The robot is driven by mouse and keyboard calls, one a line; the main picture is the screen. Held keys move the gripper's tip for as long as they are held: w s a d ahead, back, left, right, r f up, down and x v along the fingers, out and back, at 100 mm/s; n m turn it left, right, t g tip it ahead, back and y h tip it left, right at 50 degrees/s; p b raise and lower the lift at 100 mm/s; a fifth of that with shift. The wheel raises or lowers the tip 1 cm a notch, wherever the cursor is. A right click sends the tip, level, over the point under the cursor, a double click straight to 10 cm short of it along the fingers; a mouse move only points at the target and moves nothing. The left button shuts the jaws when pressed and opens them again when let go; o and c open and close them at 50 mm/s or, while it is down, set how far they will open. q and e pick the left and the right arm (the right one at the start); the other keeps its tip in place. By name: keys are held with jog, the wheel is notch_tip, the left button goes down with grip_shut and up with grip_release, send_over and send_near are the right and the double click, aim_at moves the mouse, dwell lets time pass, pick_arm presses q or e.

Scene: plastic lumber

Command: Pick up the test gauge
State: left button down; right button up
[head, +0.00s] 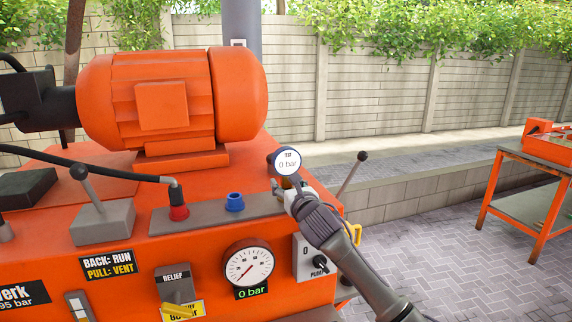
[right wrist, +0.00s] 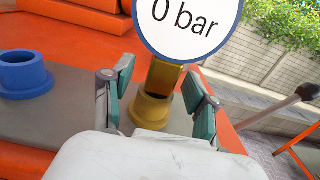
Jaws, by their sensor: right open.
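The test gauge (head: 287,162) has a round white face reading 0 bar and a dark blue rim. It stands upright at the right end of the grey strip on the orange machine. In the right wrist view its face (right wrist: 187,22) is cut off by the top edge, and its brass stem (right wrist: 163,76) goes down into a yellow-brass collar (right wrist: 152,108). My right gripper (head: 289,190) is at the stem, just below the face. In the right wrist view its green-padded fingers (right wrist: 161,88) are apart, one on each side of the stem. My left gripper is not in view.
A blue socket (head: 235,202) and a red fitting with a hose (head: 178,206) sit left on the grey strip (head: 210,217). An orange motor (head: 170,97) stands behind. A black-knobbed lever (head: 352,172) rises close right of my gripper. An orange table (head: 527,188) stands far right.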

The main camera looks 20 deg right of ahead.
jog(key=shift+w, duration=0.45)
grip_shut()
jog(key=shift+r, duration=0.1)
